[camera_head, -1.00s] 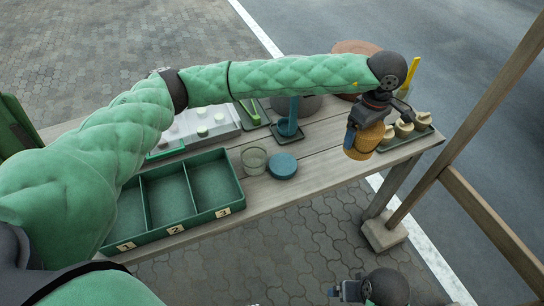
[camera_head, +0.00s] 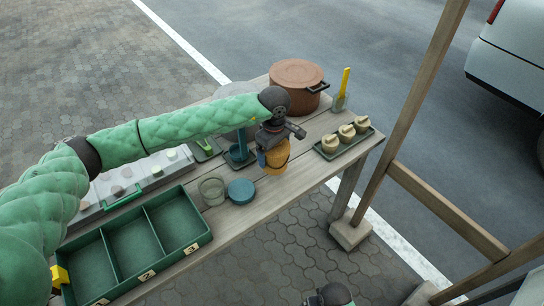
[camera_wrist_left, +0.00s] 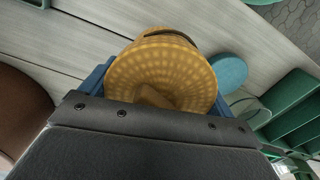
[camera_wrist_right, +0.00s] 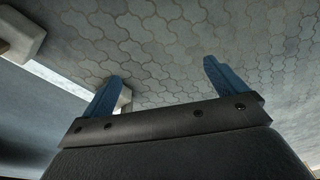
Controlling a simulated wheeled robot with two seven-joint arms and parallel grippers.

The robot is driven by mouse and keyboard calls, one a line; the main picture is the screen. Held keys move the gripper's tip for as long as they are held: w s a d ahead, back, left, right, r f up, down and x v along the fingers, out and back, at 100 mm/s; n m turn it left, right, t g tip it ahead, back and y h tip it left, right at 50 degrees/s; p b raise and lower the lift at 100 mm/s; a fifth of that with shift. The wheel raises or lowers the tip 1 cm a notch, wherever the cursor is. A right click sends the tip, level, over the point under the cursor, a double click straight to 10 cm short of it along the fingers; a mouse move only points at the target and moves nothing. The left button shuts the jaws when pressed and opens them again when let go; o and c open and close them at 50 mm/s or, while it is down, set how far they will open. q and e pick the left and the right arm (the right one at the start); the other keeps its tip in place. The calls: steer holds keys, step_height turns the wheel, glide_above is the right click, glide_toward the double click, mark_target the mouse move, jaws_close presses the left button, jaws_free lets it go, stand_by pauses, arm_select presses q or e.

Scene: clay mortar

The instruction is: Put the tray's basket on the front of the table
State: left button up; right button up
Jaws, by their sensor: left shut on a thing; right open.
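An orange-yellow woven basket (camera_head: 277,158) is in my left gripper (camera_head: 268,150), over the table near its front edge, right of the blue round disc. In the left wrist view the basket (camera_wrist_left: 163,72) fills the space between the blue fingers, which are shut on it. I cannot tell whether its base touches the table (camera_head: 315,172). The dark green tray (camera_head: 349,150) at the table's right end holds three beige lidded pieces. My right gripper (camera_wrist_right: 162,84) is open and empty, above the paving in the right wrist view.
The blue disc (camera_head: 241,191) and a clear glass (camera_head: 212,190) stand left of the basket. A green three-compartment box (camera_head: 178,254) lies at the front left. A brown pot (camera_head: 297,82) and a yellow-handled tool (camera_head: 345,82) stand behind. A wooden post (camera_head: 415,110) rises at right.

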arm_select(q)
steer(key=shift+w+a+f, duration=0.1)
steer(key=shift+a+f, duration=0.05)
steer(key=shift+a, duration=0.2)
steer(key=shift+f+p, duration=0.3)
steer(key=shift+f, duration=0.15)
step_height(320, 180, down, 3)
steer(key=shift+f+p, duration=0.1)
steer(key=shift+p, duration=0.65)
arm_select(e)
step_height(320, 180, down, 9)
steer(key=s+d, duration=0.1)
steer(key=s, duration=0.1)
steer(key=shift+s+d, duration=0.15)
arm_select(q)
steer(key=shift+f, duration=0.1)
arm_select(e)
steer(key=shift+w+r, duration=0.2)
steer(key=shift+r, duration=0.15)
arm_select(q)
steer(key=o, duration=0.8)
steer(key=shift+c, duration=0.2)
arm_select(e)
steer(key=shift+w+a+r, duration=0.1)
steer(key=shift+a+r, duration=0.1)
steer(key=shift+r, duration=0.15)
steer(key=shift+f, duration=0.15)
